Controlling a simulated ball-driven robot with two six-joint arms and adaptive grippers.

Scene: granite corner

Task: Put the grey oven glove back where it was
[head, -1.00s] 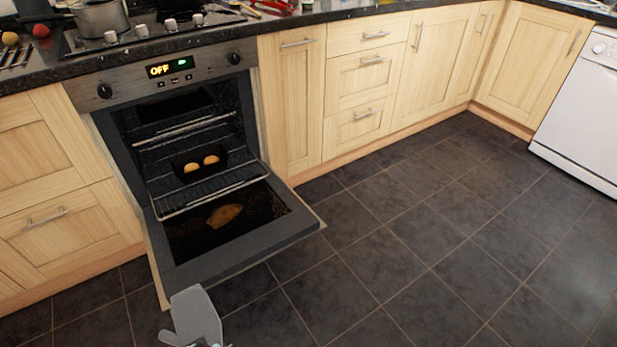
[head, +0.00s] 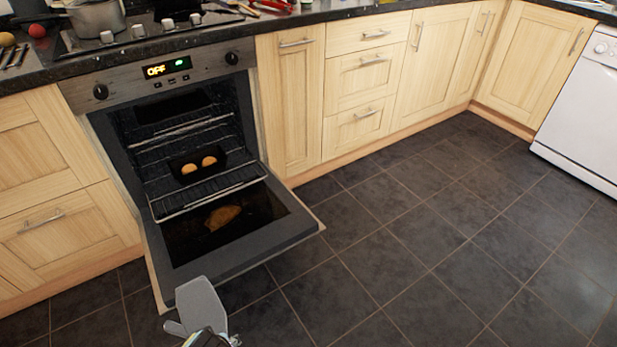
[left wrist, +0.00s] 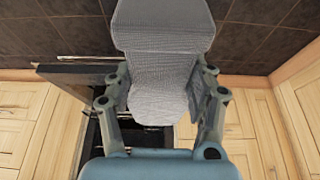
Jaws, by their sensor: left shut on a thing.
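The grey oven glove (head: 199,303) is at the bottom of the head view, in front of the open oven door. It also fills the upper middle of the left wrist view (left wrist: 163,50). My left gripper (left wrist: 160,95) is shut on the glove, with a finger on each side of it. In the head view the left gripper (head: 208,337) shows only in part at the bottom edge, below the glove. My right gripper is not in view.
The oven door (head: 240,245) hangs open and juts over the floor. A dark tin with two round brown items (head: 198,165) sits on the oven rack. The granite worktop (head: 340,28) carries a pot (head: 98,17) and utensils. The tiled floor (head: 430,240) is clear to the right.

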